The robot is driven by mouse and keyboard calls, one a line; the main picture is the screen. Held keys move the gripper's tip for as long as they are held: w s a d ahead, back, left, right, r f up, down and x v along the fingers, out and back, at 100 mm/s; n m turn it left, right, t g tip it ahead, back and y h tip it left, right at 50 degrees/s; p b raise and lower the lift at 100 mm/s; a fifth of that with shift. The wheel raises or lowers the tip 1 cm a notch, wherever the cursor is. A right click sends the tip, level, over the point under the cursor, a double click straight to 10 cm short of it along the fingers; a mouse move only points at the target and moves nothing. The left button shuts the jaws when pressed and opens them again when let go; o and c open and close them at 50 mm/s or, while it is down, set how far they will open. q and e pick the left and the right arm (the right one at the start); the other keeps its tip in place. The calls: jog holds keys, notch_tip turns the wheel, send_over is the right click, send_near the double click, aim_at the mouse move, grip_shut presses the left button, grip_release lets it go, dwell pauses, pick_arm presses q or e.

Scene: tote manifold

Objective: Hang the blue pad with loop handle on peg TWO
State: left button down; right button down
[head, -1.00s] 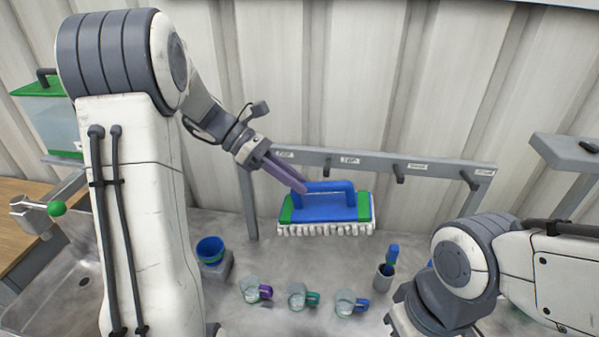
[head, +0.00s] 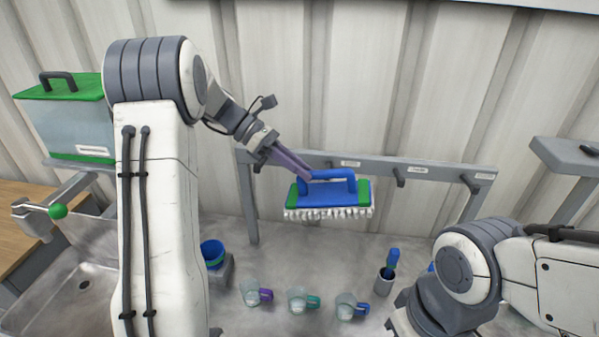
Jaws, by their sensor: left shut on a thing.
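The blue pad (head: 328,195) has green ends, a blue loop handle on top and white bristles below. My left gripper (head: 304,174) is shut on the left part of its handle and holds it in the air, roughly level, in front of the peg rail (head: 385,169). The rail carries several dark pegs with small white labels; one peg (head: 400,176) shows right of the pad. The labels are too small to read surely, and the pad and gripper cover part of the rail. My right gripper is not in view; only its arm shows at lower right.
Three clear mugs with coloured handles, the middle one teal (head: 300,300), stand on the counter below the pad. A grey cup (head: 384,283) with a blue brush is right of them. A blue cup (head: 212,253) and a sink (head: 75,295) are at left.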

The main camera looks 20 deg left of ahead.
pick_arm(q)
jog(key=w+a+p, duration=0.1)
jog(key=w+p, duration=0.2)
jog(key=w, duration=0.4)
jog(key=shift+a+f, duration=0.2)
jog(key=shift+f, duration=0.25)
jog(key=shift+w, duration=0.2)
dwell(0.4)
grip_release()
jog(key=shift+f, duration=0.1)
dwell(0.8)
jog(key=shift+a, duration=0.1)
